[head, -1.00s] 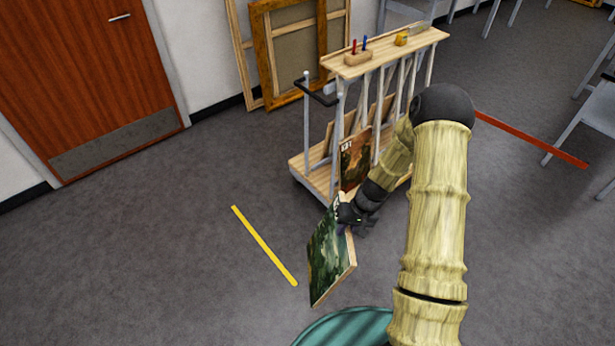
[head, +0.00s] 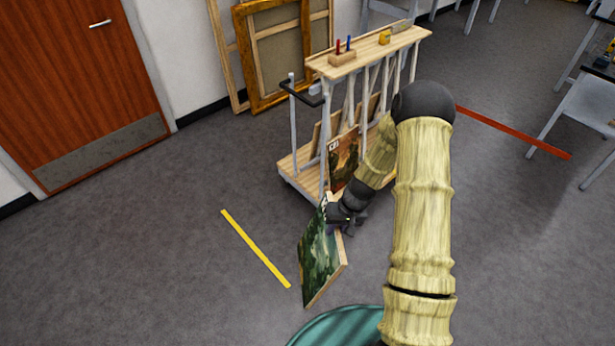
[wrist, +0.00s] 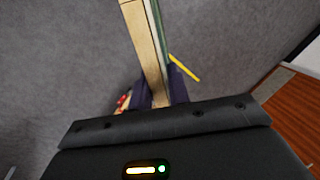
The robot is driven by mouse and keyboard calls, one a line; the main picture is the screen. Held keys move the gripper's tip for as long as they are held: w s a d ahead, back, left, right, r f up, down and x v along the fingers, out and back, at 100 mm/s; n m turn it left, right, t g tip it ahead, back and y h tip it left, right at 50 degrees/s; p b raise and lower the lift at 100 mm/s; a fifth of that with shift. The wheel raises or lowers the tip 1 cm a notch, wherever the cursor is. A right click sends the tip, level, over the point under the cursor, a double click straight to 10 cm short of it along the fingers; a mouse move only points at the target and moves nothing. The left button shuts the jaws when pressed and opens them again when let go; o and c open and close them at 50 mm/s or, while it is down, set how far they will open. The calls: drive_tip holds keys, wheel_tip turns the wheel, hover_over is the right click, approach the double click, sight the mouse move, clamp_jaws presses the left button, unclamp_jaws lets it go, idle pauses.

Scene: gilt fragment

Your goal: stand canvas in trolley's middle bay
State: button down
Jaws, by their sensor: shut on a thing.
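The canvas (head: 320,259), a dark green landscape with a pale wooden edge, is held tilted in front of the trolley. My gripper (head: 334,212) is shut on its upper edge; in the wrist view the canvas (wrist: 143,38) runs edge-on between the fingers (wrist: 162,88). The trolley (head: 369,57) has a light wood top, upright pale dividers and a low wooden base. A brown-red painting (head: 344,160) stands in it near the front left end. My arm covers the trolley's right part, so which bay is the middle one is hard to tell.
A pen block (head: 342,59) and a yellow object (head: 384,38) sit on the trolley top. Frames (head: 283,50) lean on the wall behind. A yellow floor strip (head: 255,249) lies left of the canvas, a red strip (head: 510,132) to the right. Chairs stand at right. Floor at left is clear.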

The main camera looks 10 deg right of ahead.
drive_tip(key=s+f, duration=0.4)
drive_tip(key=f, duration=1)
drive_tip(key=shift+f, duration=0.15)
drive_tip(key=shift+d, duration=0.2)
